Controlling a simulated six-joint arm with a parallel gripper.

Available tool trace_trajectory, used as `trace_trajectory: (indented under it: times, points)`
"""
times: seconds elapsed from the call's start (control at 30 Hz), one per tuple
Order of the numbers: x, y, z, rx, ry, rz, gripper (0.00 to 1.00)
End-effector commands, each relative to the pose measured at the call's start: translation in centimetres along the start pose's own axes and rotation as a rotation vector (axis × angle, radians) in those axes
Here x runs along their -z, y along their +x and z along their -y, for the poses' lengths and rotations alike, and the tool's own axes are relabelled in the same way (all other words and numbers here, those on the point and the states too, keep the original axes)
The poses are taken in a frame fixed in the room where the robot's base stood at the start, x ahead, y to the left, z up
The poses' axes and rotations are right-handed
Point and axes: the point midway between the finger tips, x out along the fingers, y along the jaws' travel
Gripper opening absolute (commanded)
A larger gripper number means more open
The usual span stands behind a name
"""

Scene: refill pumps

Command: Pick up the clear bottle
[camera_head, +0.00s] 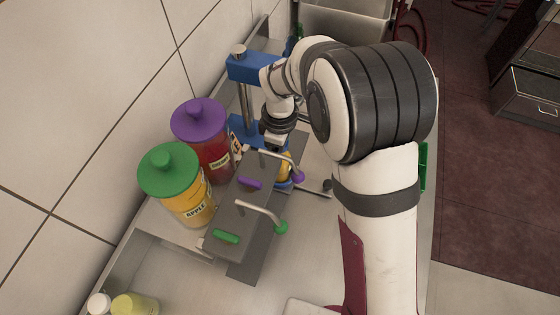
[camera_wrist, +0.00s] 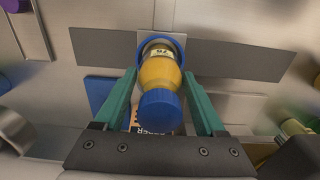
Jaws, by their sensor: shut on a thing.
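The clear bottle (camera_wrist: 157,71) has yellow contents, a label and a blue cap (camera_wrist: 161,110). In the wrist view its far end sits within a blue ring (camera_wrist: 143,48). My gripper (camera_wrist: 160,80) has one teal finger on each side of the bottle and is shut on it. In the head view the yellow of the bottle (camera_head: 284,170) shows just behind the purple-tipped spout, mostly hidden by the spout and my wrist. I cannot tell whether the bottle is lifted off its seat.
A grey dispenser has a purple-tipped spout (camera_head: 298,176) and a green-tipped spout (camera_head: 281,227). Behind it stand a purple-lidded jar (camera_head: 206,145) and a green-lidded APPLE jar (camera_head: 186,198). A blue press (camera_head: 251,69) rises beside my wrist.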

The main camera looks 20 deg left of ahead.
Motion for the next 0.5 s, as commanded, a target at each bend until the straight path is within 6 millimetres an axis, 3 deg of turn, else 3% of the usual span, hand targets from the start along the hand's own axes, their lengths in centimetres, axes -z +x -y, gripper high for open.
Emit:
trace_trajectory:
  times: [0.03, 0.23, 0.5]
  points:
    - [0.01, -0.03, -0.01, 0.000, 0.000, 0.000, 0.33]
    - [0.01, -0.05, -0.02, -0.001, 0.000, 0.000, 0.00]
    - [0.03, -0.10, -0.04, -0.001, 0.000, -0.001, 0.00]
